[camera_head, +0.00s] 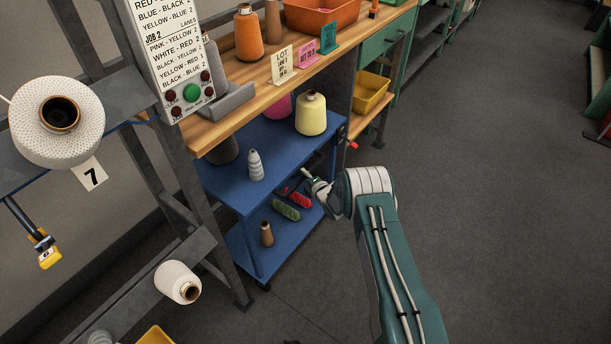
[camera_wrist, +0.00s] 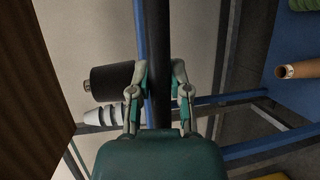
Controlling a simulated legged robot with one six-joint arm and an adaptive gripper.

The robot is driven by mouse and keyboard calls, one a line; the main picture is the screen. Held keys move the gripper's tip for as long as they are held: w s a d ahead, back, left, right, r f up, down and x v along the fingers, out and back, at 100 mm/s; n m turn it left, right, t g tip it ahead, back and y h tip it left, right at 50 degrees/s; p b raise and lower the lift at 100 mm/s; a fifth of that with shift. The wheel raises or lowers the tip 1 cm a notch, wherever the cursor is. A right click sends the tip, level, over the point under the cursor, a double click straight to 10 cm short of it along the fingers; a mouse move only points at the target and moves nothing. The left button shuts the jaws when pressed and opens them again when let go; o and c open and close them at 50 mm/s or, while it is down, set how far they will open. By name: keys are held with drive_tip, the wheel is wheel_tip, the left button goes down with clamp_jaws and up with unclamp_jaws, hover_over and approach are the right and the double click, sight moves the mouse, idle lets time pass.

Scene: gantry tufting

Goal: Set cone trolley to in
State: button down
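The cone trolley (camera_head: 225,183) is a blue frame with two shelves, standing below the wooden bench and partly out in front of it. Its upper shelf carries a yellow cone, a grey ribbed cone and others. Its lower shelf carries green and red spools and a brown cone. My gripper (camera_head: 309,179) is at the trolley's right end, partly hidden by my wrist. In the wrist view, my gripper (camera_wrist: 159,68) has its fingers on both sides of a dark upright bar, the trolley handle (camera_wrist: 161,35). The fingers appear to press against it. A blue post runs beside it.
The wooden bench (camera_head: 240,101) above holds an orange cone, a red bin and tags. A yellow bin (camera_head: 371,91) sits on a low shelf to the right. A grey metal frame (camera_head: 185,160) with cones stands at left. The floor (camera_head: 480,190) at right is clear.

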drive_tip(key=c, duration=0.6)
unclamp_jaws()
drive_tip(key=shift+f, duration=0.3)
drive_tip(key=shift+w+a, duration=0.1)
drive_tip(key=shift+a, duration=0.1)
drive_tip(key=shift+r, duration=0.1)
drive_tip(key=shift+s+d+r, duration=0.15)
drive_tip(key=shift+s+d, duration=0.15)
drive_tip(key=v, duration=1.1)
